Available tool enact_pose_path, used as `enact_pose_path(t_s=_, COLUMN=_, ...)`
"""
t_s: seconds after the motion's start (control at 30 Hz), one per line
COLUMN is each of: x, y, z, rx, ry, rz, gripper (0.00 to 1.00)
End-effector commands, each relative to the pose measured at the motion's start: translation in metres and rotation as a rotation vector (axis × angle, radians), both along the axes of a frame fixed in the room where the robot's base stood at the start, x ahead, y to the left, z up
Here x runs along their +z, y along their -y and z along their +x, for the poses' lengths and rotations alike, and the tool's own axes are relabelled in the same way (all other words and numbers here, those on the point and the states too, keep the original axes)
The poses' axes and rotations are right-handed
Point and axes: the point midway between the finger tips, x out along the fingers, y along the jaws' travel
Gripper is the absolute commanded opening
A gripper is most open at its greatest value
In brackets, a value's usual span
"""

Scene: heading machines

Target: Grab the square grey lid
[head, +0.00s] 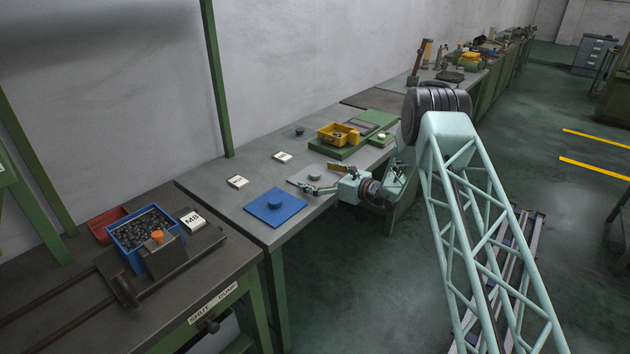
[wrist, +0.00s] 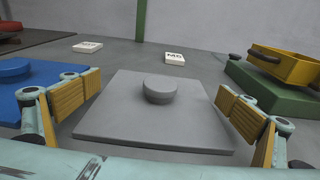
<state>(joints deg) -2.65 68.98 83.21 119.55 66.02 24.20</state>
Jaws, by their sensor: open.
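The square grey lid (wrist: 140,122) lies flat on the grey table with a round knob (wrist: 160,88) on top. In the head view the lid (head: 300,180) is partly covered by my gripper (head: 312,184), which is at the table's front edge. In the wrist view my gripper (wrist: 157,92) is open, with its wooden-looking finger pads on either side of the lid. The knob shows between the pads. Nothing is held, and I cannot tell whether the pads touch the lid.
A blue square lid (head: 268,212) lies to the left. To the right is a yellow bin (head: 336,134) on a green base (head: 326,149). Two white labelled blocks (head: 237,182) (head: 283,157) and a small dark grey lid (head: 292,134) lie farther back.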

Motion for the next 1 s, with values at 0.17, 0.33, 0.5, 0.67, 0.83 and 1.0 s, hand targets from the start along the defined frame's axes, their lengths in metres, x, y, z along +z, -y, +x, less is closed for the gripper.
enact_pose_path(t_s=0.17, x=0.0000, y=0.0001, z=0.0000, rx=0.000, ry=0.000, rz=0.000, gripper=1.00)
enact_pose_path(t_s=0.33, x=-0.0001, y=0.0003, z=-0.0002, rx=0.000, ry=0.000, rz=0.000, gripper=1.00)
enact_pose_path(t_s=0.5, x=-0.0002, y=0.0003, z=-0.0002, rx=0.000, ry=0.000, rz=0.000, gripper=0.99)
enact_pose_path(t_s=0.67, x=-0.0001, y=0.0004, z=-0.0002, rx=0.000, ry=0.000, rz=0.000, gripper=0.85)
enact_pose_path(t_s=0.83, x=0.0001, y=0.0002, z=-0.0002, rx=0.000, ry=0.000, rz=0.000, gripper=0.84)
enact_pose_path(t_s=1.0, x=0.0010, y=0.0002, z=-0.0001, rx=0.000, ry=0.000, rz=0.000, gripper=0.84)
